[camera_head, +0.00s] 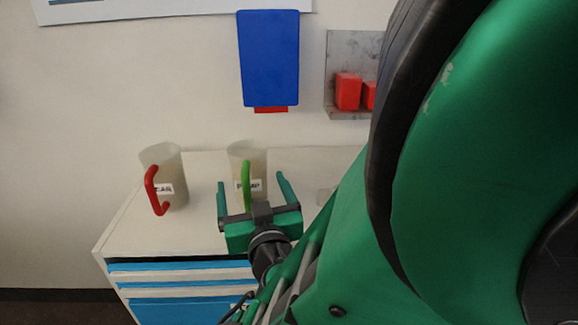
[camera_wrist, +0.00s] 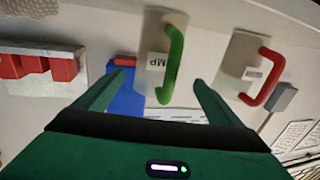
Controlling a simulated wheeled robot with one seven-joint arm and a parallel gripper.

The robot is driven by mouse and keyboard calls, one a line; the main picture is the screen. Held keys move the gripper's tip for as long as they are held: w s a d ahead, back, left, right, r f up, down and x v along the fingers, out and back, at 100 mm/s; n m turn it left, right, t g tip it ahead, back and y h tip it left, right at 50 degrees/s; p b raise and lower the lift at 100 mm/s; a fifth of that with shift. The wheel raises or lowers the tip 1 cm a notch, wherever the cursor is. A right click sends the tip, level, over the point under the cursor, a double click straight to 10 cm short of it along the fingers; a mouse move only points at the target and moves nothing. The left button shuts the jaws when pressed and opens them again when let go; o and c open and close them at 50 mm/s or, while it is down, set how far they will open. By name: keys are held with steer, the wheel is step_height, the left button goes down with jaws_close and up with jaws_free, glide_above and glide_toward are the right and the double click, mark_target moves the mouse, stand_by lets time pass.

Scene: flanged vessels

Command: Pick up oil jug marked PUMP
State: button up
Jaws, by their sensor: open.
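The oil jug marked PUMP (camera_head: 246,158) is pale and translucent with a green handle. It stands upright on the white cabinet top (camera_head: 204,220); its label is partly hidden by the handle. In the wrist view the same jug (camera_wrist: 154,42) shows with its green handle towards me, and only "MP" of the label is readable. My gripper (camera_head: 253,185) is open and empty. Its fingers point at the jug, and in the wrist view they lie to either side of the green handle. I cannot tell how far the fingertips are from the jug.
A second pale jug (camera_head: 170,160) with a red handle stands to the left; its label is partly covered. A blue board (camera_head: 269,58) hangs on the wall above. A grey metal holder (camera_head: 345,52) with red blocks is at its right. The cabinet has blue drawers (camera_head: 182,310).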

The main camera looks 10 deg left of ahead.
mark_target(252, 174)
steer(key=shift+d+x, duration=0.1)
steer(key=shift+x, duration=1.6)
steer(key=shift+d+x, duration=0.15)
steer(key=shift+x, duration=1.55)
steer(key=shift+w, duration=0.1)
steer(key=c, duration=1.2)
steer(key=shift+c, duration=0.2)
steer(key=shift+r, duration=0.15)
